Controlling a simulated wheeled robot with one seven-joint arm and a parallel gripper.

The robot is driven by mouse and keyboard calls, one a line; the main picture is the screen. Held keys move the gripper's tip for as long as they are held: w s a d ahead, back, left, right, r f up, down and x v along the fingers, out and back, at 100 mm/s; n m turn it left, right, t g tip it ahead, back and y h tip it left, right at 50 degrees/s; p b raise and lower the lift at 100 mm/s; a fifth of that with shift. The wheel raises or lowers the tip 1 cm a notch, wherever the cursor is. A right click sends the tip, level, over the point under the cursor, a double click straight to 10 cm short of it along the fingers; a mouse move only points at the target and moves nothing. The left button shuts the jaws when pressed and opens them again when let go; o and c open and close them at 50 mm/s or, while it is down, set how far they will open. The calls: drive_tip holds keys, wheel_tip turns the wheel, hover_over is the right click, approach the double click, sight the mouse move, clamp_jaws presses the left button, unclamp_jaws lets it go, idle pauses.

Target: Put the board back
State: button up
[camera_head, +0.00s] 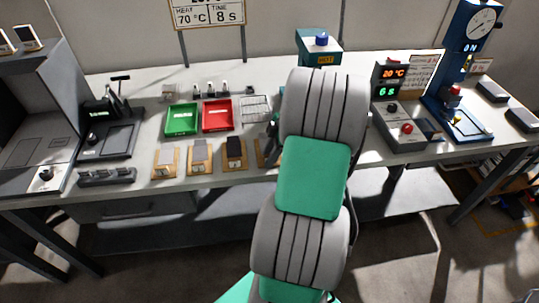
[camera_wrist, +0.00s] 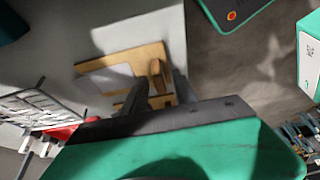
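A wooden board (camera_wrist: 97,63) with a pale grey plate on it lies at the table's edge in the wrist view. An upright wooden piece (camera_wrist: 157,76) stands at its near right side. My gripper (camera_wrist: 162,78) has its two dark fingers apart, one on each side of that wooden piece; a narrow gap seems to show by the right finger. In the head view my arm hides the gripper. Several similar wooden boards stand in a row at the table's front, including one with a grey plate (camera_head: 200,156) and one with a dark plate (camera_head: 235,153). Another (camera_head: 262,152) is partly hidden by my arm.
A green tray (camera_head: 182,119), a red tray (camera_head: 217,115) and a wire rack (camera_head: 256,108) stand behind the boards. A control box with displays (camera_head: 392,75) and a blue press (camera_head: 462,70) stand at right. A black-handled device (camera_head: 110,125) stands at left.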

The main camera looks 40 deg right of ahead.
drive_tip(key=p+v, duration=0.2)
drive_tip(key=v, duration=1)
drive_tip(key=w+a+r+m+h, duration=0.1)
drive_tip(key=w+a+m, duration=0.2)
drive_tip(key=a, duration=0.8)
drive_tip(key=w+a+r+m+h, duration=0.1)
drive_tip(key=w+a+r+m, duration=0.1)
drive_tip(key=a, duration=0.8)
drive_tip(key=s+a+f+m+h, duration=0.1)
drive_tip(key=s+a+f+m, duration=0.2)
drive_tip(key=s+a+m, duration=0.3)
drive_tip(key=s+a, duration=0.2)
drive_tip(key=a, duration=0.2)
drive_tip(key=shift+a+f+t+h, duration=0.2)
drive_tip(key=shift+t+h, duration=0.1)
drive_tip(key=shift+t, duration=0.1)
drive_tip(key=shift+r+p, duration=0.8)
drive_tip(key=shift+r, duration=0.1)
